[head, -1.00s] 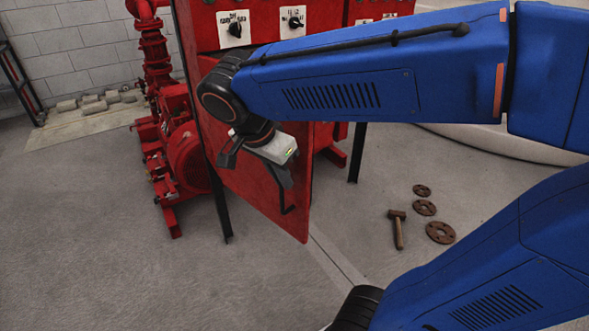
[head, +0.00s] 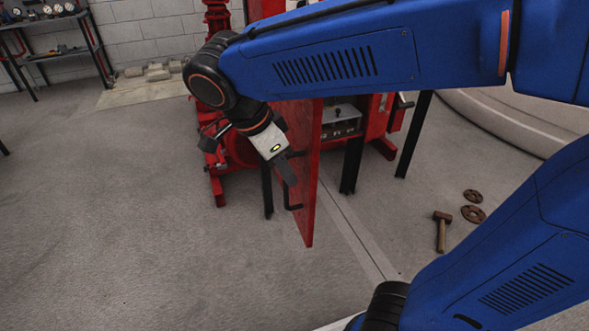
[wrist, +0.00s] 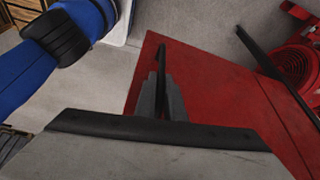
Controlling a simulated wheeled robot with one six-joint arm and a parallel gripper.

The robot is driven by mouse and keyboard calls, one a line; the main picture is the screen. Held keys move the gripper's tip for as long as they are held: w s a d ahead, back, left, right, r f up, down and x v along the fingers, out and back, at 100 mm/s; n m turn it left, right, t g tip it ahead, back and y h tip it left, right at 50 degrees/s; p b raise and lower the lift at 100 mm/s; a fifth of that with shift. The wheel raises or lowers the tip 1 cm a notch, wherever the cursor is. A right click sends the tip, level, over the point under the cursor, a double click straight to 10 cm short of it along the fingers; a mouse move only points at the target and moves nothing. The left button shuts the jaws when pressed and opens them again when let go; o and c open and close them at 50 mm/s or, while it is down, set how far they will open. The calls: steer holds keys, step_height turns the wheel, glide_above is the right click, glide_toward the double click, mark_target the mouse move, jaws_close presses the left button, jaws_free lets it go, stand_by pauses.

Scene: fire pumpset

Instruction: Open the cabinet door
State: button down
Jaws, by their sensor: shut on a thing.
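The red cabinet door (head: 309,190) stands swung out from the red cabinet and is seen nearly edge-on in the head view. In the wrist view the door's red face (wrist: 215,90) fills the middle and right. A dark handle (head: 292,203) sticks out from the door's face; it also shows in the wrist view (wrist: 172,62). My gripper (head: 288,172) is at the door's left side in the head view. Its fingers (wrist: 160,97) are closed on the handle. My arm hides the upper part of the cabinet.
A grey box with controls (head: 341,120) shows behind the door. Red pump machinery (head: 240,150) stands behind my gripper. A hammer (head: 441,228) and rusty flanges (head: 473,212) lie on the floor at right. The floor at left is clear.

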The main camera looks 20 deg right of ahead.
steer(key=shift+a, duration=0.15)
steer(key=c, duration=1.8)
jaws_free()
steer(key=shift+c, duration=0.2)
steer(key=v, duration=1.7)
steer(key=shift+r, duration=0.25)
